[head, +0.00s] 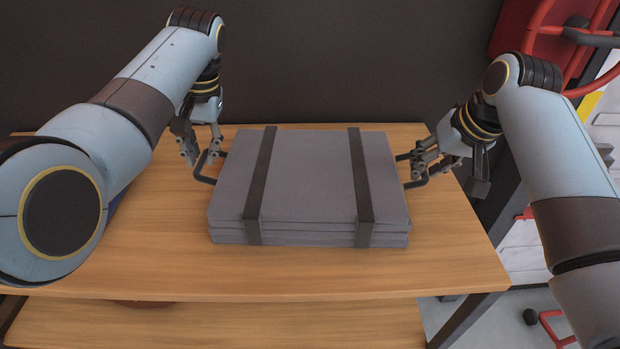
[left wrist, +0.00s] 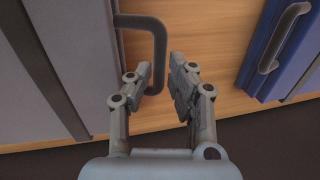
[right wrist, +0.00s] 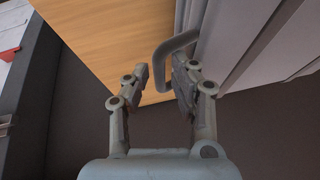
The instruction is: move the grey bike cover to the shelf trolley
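The grey bike cover (head: 310,182) lies folded on the wooden table, with two dark straps around it and a dark handle on each side. My left gripper (head: 203,150) is at its left handle (head: 205,170). In the left wrist view the fingers (left wrist: 160,85) are apart, with the handle (left wrist: 158,45) just ahead of the gap. My right gripper (head: 425,165) is at the right handle (head: 412,172). In the right wrist view the fingers (right wrist: 160,80) are apart and the handle (right wrist: 165,50) lies at the gap. I cannot tell whether either gripper touches its handle.
The wooden table (head: 350,275) has bare room in front of the cover, and a lower wooden shelf (head: 280,325) shows below. A blue case with a handle (left wrist: 285,50) stands beside the cover in the left wrist view. Red tubing (head: 550,30) is at the upper right.

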